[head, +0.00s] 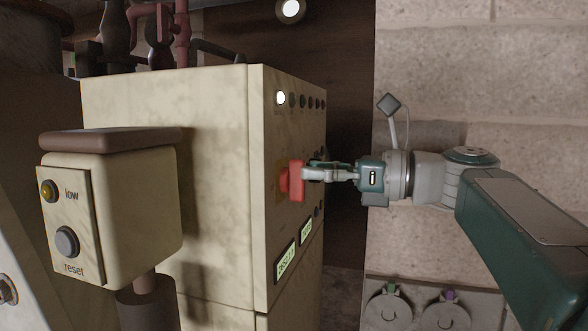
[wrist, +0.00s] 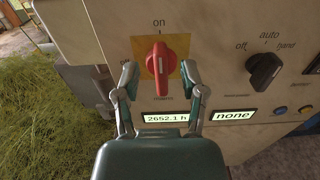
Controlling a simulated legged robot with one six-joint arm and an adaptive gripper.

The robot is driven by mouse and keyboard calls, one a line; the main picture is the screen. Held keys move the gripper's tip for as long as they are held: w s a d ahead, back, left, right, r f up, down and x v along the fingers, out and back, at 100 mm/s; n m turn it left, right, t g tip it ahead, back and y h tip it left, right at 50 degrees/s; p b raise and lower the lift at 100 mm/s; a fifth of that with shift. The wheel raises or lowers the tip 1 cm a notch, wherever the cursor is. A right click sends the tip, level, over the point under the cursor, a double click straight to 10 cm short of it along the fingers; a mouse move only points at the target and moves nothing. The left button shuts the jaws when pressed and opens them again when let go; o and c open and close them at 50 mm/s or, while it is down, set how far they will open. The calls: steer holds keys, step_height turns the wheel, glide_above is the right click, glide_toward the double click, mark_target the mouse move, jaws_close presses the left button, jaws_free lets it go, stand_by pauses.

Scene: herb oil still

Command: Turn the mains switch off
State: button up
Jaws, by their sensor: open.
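The mains switch is a red rotary handle (wrist: 158,70) on a yellow plate (wrist: 140,48), with "on" printed above it and "mains" below. The handle stands upright, with one end toward "on". My gripper (wrist: 162,92) is open, with one finger on each side of the handle's lower part. I cannot tell whether either finger touches it. In the head view the red handle (head: 296,181) sticks out from the cabinet front, with my gripper (head: 308,173) right at it.
The cream cabinet (head: 170,110) carries a row of lamps, the leftmost lit (head: 281,98). A black auto/off/hand knob (wrist: 265,70) sits right of the switch. Displays (wrist: 168,117) lie below. A "low/reset" box (head: 120,200) stands at left in the head view.

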mark_target(296, 201)
steer(key=x, duration=0.2)
steer(key=shift+w+a, duration=0.3)
steer(key=shift+a, duration=0.25)
steer(key=shift+a, duration=0.1)
jaws_close()
steer(key=shift+f, duration=0.1)
